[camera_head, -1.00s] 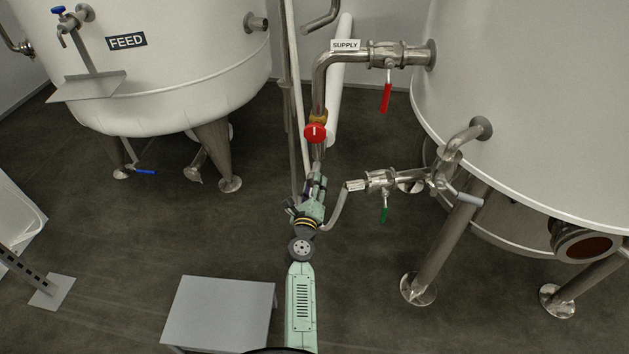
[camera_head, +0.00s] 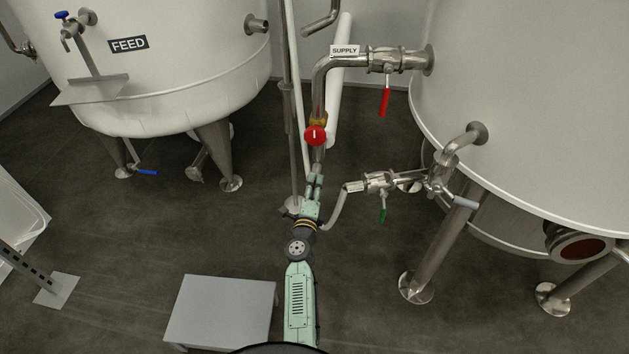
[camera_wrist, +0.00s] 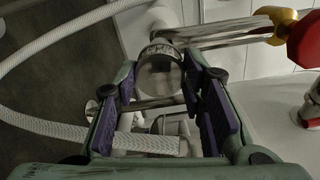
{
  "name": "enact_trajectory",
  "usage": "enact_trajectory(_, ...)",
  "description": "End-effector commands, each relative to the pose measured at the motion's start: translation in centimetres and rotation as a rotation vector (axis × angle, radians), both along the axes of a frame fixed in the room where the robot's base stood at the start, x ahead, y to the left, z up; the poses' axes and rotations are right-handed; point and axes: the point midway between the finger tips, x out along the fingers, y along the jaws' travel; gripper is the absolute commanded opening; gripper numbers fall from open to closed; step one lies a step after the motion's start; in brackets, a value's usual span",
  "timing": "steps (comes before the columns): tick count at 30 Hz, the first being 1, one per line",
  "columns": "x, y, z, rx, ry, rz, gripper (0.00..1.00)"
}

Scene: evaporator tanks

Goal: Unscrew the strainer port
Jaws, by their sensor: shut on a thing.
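The strainer port shows in the wrist view as a round, shiny metal cap (camera_wrist: 160,78) at the end of a metal pipe. My gripper (camera_wrist: 163,92) has its purple-padded fingers on both sides of this cap and is shut on it. In the head view my gripper (camera_head: 314,183) reaches the low end of the steel supply pipe (camera_head: 318,95), below a red knob (camera_head: 315,135). The port itself is mostly hidden there by the fingers.
A green-handled valve (camera_head: 381,182) with a pale hose (camera_head: 338,206) sits close to the right of my gripper. A red-handled valve (camera_head: 386,62) is above. The large tank (camera_head: 530,100) stands right, the FEED tank (camera_head: 180,80) left. A grey platform (camera_head: 222,310) is at lower left.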

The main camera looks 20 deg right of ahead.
Motion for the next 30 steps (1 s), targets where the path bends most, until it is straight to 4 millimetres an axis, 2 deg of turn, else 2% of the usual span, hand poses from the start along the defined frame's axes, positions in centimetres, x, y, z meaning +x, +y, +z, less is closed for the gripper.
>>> enact_trajectory(3,-0.01,0.00,0.35,-0.177,0.088,0.000,0.00)
enact_trajectory(6,-0.01,-0.01,0.17,-0.268,0.132,0.000,0.00)
enact_trajectory(16,-0.01,-0.02,0.16,-0.311,0.151,-0.001,0.00)
enact_trajectory(24,0.00,-0.01,0.30,-0.651,0.316,0.000,0.00)
enact_trajectory(30,-0.01,-0.03,0.06,-0.693,0.335,-0.002,0.00)
